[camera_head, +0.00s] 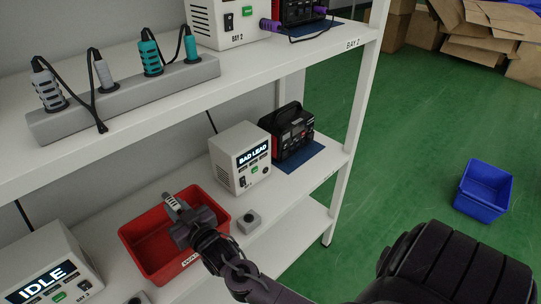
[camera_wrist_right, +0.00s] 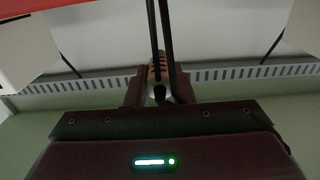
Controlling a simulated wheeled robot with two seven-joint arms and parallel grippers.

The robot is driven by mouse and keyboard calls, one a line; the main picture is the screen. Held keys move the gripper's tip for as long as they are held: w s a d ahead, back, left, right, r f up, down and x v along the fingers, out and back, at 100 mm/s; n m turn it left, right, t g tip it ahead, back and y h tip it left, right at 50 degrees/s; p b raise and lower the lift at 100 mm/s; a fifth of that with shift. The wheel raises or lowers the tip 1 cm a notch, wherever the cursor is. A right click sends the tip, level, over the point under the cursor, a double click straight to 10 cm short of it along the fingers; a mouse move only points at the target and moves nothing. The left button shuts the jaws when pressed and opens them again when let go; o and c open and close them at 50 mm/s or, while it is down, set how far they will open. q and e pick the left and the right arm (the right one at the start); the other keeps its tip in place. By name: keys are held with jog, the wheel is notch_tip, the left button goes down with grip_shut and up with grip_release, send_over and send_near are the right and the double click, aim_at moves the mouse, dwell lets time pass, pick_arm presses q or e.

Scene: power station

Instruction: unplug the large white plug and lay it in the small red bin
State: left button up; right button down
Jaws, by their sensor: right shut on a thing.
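My right gripper (camera_head: 178,212) is over the red bin (camera_head: 128,236) on the lower shelf, shut on a pale ribbed plug (camera_head: 171,201). In the right wrist view the plug (camera_wrist_right: 158,70) sits between the fingers, with black cord running up past it; the fingers hide part of it. On the upper shelf, a large white plug with dark ribs (camera_head: 48,92) stands in the left end of a grey power strip (camera_head: 125,112). I cannot tell the held plug's exact size. My left gripper is not in view.
A smaller pale plug (camera_head: 104,73) and two teal plugs, one large (camera_head: 151,58), stand in the strip. A small grey socket box (camera_head: 249,222) is right of the bin. A BAD LEAD unit (camera_head: 240,158) and an IDLE unit (camera_head: 48,262) flank it. A blue bin (camera_head: 484,190) stands on the floor.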

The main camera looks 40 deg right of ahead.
jog(key=shift+f+b, duration=0.35)
jog(key=shift+f, duration=0.45)
jog(key=shift+r, duration=0.1)
jog(key=c, duration=1.2)
grip_release()
jog(key=shift+o, duration=0.2)
jog(key=shift+s, duration=0.1)
jog(key=shift+s, duration=0.35)
jog(key=s, duration=0.7)
jog(key=shift+d+b, duration=0.15)
jog(key=shift+b, duration=0.2)
